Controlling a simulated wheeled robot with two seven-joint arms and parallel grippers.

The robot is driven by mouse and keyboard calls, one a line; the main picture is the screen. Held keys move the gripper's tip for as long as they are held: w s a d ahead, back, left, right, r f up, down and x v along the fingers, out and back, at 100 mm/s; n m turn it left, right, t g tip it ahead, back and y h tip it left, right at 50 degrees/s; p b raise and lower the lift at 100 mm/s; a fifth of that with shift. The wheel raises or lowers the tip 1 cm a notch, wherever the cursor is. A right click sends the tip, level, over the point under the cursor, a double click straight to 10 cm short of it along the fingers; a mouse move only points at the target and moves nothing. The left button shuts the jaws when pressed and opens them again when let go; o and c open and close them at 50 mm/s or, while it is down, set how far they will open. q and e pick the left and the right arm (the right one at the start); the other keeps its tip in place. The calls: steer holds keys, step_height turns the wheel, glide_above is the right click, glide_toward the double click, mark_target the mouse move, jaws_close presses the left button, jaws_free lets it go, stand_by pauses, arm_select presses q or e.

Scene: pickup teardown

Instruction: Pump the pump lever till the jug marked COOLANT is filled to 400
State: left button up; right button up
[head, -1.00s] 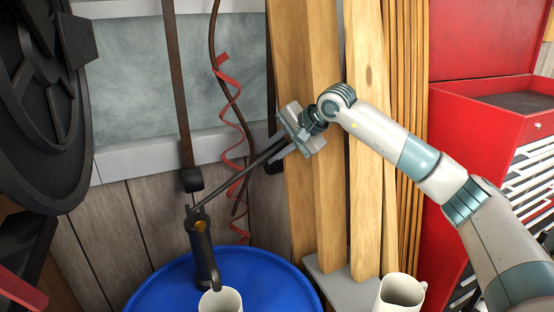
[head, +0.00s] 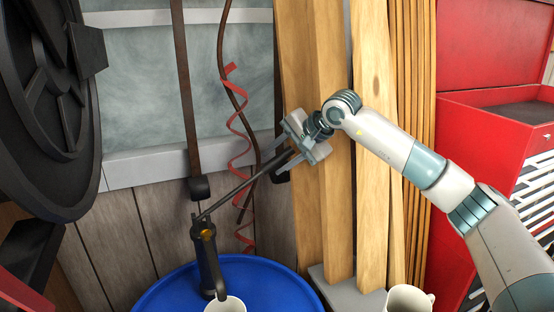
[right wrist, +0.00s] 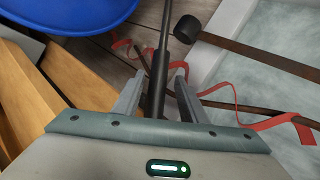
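A dark hand pump (head: 207,255) stands on a blue drum (head: 160,293). Its lever (head: 238,188) slopes up to the right, toward my right gripper (head: 298,146). In the right wrist view, the lever's black grip (right wrist: 158,85) lies between the two fingers of the right gripper (right wrist: 160,82), with a gap seeming to show on each side. A white jug (head: 226,305) is under the pump's spout, cut off by the bottom edge. A second white jug (head: 408,299) stands further right. No marking or fill level shows on either. My left gripper is out of view.
Upright wooden boards (head: 335,200) lean behind the right gripper. A red tool cabinet (head: 480,120) is at the right. A red coiled strip (head: 238,130) and a brown hose hang behind the lever. A large black wheel-like part (head: 45,120) is at the left.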

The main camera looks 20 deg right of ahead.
steer(key=shift+s+d+r+b, duration=0.25)
steer(key=shift+s+r+b, duration=0.1)
steer(key=shift+s+r, duration=0.05)
steer(key=b+v, duration=0.5)
steer(key=v, duration=1.1)
steer(key=shift+a, duration=0.15)
steer(key=shift+s, duration=0.1)
